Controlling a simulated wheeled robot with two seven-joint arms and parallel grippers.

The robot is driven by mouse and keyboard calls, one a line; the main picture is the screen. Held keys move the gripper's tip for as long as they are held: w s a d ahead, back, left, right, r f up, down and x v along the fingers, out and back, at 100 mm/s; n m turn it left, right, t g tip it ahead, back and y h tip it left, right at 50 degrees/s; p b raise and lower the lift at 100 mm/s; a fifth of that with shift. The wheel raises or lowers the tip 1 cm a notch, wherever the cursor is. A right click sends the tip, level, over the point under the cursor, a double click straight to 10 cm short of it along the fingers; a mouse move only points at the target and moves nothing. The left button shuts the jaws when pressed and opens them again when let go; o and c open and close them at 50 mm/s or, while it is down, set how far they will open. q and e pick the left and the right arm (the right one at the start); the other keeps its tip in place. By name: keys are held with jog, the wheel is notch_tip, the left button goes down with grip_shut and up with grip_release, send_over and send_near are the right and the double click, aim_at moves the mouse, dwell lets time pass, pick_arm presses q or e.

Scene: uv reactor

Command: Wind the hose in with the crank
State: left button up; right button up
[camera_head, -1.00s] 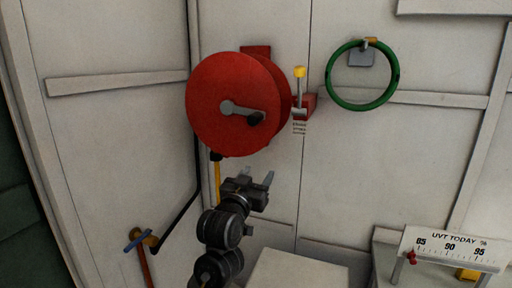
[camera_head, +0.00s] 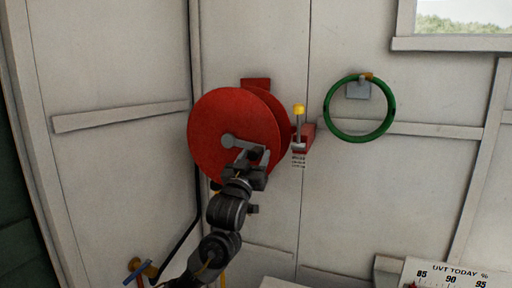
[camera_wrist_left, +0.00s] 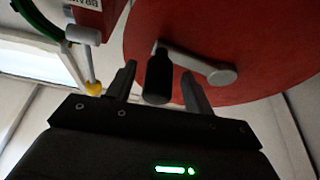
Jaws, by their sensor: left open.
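The red hose reel (camera_head: 225,120) is mounted on the wall, and its disc also fills the top of the left wrist view (camera_wrist_left: 240,45). Its grey crank arm (camera_head: 233,141) runs from the hub to the right; the arm also shows in the left wrist view (camera_wrist_left: 195,60). The black crank handle (camera_wrist_left: 158,77) stands between the two fingers of my left gripper (camera_wrist_left: 158,85), with gaps on both sides. My left gripper (camera_head: 251,157) is open in front of the reel and hides the handle in the head view. My right gripper is not in view.
A yellow-topped lever (camera_head: 299,112) stands on a red bracket right of the reel. A green hose ring (camera_head: 359,138) hangs further right. A blue-handled valve (camera_head: 139,270) is at lower left, and a UVT sign (camera_head: 450,275) is at lower right.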

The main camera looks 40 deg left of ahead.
pick_arm(q)
jog(key=shift+x, duration=0.95)
grip_shut()
